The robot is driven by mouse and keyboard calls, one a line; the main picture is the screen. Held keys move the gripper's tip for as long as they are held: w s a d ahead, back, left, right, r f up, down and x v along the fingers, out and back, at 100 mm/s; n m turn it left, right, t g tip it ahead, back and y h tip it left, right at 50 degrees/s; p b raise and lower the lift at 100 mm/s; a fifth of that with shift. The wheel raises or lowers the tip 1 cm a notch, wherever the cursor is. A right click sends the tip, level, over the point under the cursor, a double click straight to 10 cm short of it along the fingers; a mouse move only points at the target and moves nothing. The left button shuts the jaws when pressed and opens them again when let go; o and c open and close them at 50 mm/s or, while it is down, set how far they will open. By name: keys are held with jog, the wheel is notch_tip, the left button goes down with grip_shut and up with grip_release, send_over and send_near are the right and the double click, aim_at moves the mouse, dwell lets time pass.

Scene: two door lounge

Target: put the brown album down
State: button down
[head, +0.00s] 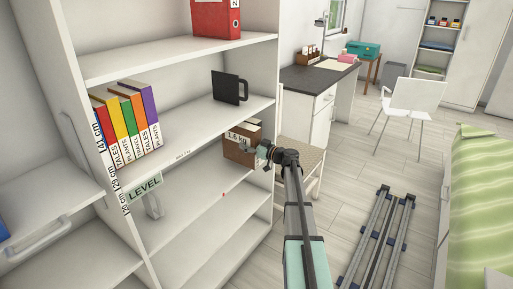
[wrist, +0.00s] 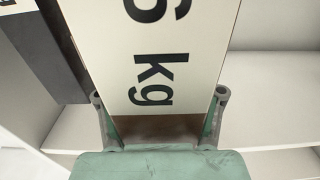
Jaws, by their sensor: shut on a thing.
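The brown album (head: 239,153) is at the right end of the bookcase, just below the shelf that holds the mug. A white label on it shows large kg lettering, also close up in the wrist view. My gripper (head: 261,149) is shut on the album from its right side. In the wrist view, the gripper's fingers (wrist: 160,112) stand on either side of the labelled face, with a brown strip (wrist: 160,130) below the label. Whether the album touches the shelf is hidden.
Coloured books (head: 127,125) stand on the bookcase's left, above a LEVEL sign (head: 145,187). Lower shelves look clear. Rails (head: 377,240) lie on the floor.

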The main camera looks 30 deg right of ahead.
aim_at(255, 153)
jog(key=x, duration=0.8)
jog(key=shift+r+p, duration=0.15)
jog(key=shift+p, duration=0.2)
jog(key=shift+f, duration=1.75)
jog(key=shift+c, duration=0.7)
grip_release()
jog(key=shift+s+f, duration=0.1)
jog(key=shift+f, duration=0.05)
jog(key=b+v, duration=0.1)
jog(key=v, duration=1.1)
